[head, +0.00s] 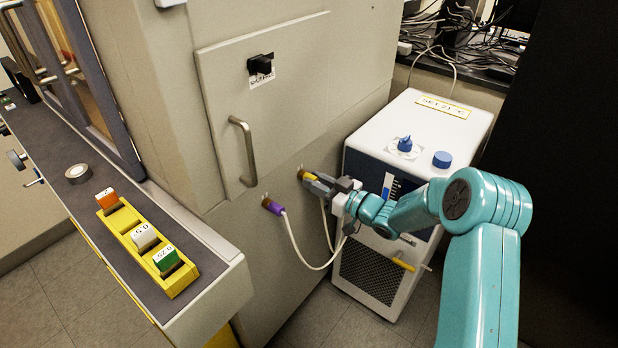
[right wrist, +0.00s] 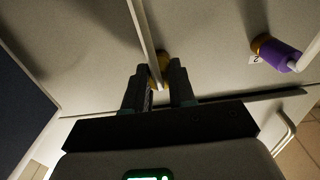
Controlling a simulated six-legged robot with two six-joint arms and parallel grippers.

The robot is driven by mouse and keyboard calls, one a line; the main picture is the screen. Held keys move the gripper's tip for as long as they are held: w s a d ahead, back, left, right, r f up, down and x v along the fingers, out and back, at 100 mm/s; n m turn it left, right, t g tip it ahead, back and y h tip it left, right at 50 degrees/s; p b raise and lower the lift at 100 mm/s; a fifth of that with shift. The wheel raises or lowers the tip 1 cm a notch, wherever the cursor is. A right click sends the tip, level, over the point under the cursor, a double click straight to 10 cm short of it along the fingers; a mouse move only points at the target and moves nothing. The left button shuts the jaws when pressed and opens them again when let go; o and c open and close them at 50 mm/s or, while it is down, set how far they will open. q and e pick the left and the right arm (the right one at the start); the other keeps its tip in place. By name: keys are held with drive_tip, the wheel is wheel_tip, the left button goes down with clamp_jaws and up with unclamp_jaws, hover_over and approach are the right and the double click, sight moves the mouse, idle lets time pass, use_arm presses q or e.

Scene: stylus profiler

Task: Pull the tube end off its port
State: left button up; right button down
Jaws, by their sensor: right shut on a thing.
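My right gripper (head: 317,182) is shut on the yellow tube end (head: 308,176), in front of the cabinet's side wall. The tube end is at its brass port (head: 300,171); I cannot tell whether any gap lies between them. In the right wrist view, my right gripper (right wrist: 157,86) has its fingers on either side of the tube end, which is mostly hidden, and a white tube crosses in front. A second, purple tube end (head: 271,205) sits on the wall to the lower left; it also shows in the right wrist view (right wrist: 280,54). My left gripper is not in view.
A white chiller (head: 420,110) with blue knobs stands right behind my arm. The cabinet door has a metal handle (head: 247,150) and a black knob (head: 262,65). A yellow rack (head: 181,284) with several coloured blocks and a tape roll (head: 78,173) lie on the left ledge.

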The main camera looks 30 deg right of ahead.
drive_tip(key=shift+s, duration=0.1)
drive_tip(key=shift+s+d, duration=0.25)
drive_tip(key=shift+s, duration=0.15)
drive_tip(key=shift+s, duration=0.2)
idle(0.3)
drive_tip(key=v, duration=0.3)
drive_tip(key=shift+s+d+b, duration=0.1)
drive_tip(key=shift+b, duration=0.25)
drive_tip(key=s+r, duration=0.1)
drive_tip(key=s+d+r+p, duration=0.1)
drive_tip(key=s, duration=0.1)
drive_tip(key=s+d+r+p, duration=0.1)
drive_tip(key=shift+s, duration=0.3)
idle(0.4)
